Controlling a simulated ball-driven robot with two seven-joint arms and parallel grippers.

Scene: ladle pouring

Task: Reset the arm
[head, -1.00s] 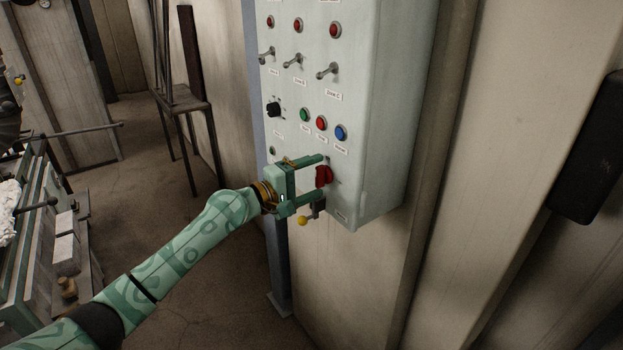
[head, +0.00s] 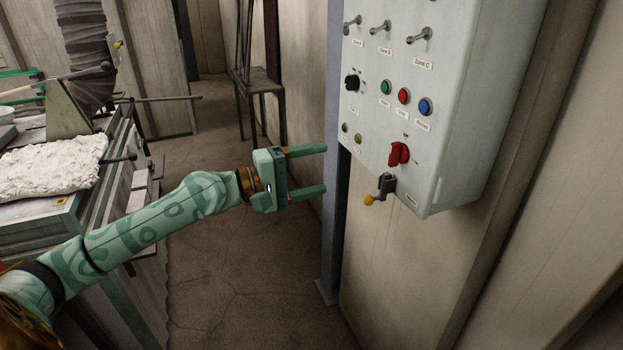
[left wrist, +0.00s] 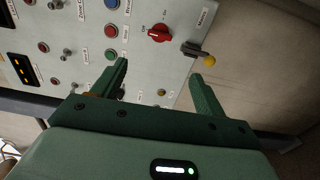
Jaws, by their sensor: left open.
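My left gripper (head: 322,169) is open and empty, left of the control box (head: 450,130) in the head view. Its two green fingers point right towards the box, apart from the red rotary switch (head: 398,153). In the left wrist view the open fingers (left wrist: 160,82) frame part of the panel, with the red switch (left wrist: 160,33) beyond them. A lever with a yellow knob (head: 369,200) sticks out below the box; the knob also shows in the left wrist view (left wrist: 209,60). My right gripper is in no view.
The panel carries toggle switches (head: 380,27), a black dial (head: 352,83) and green, red and blue buttons (head: 403,96). A bench with a pale, rough slab (head: 55,165) stands at the left. Open floor lies below my left arm.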

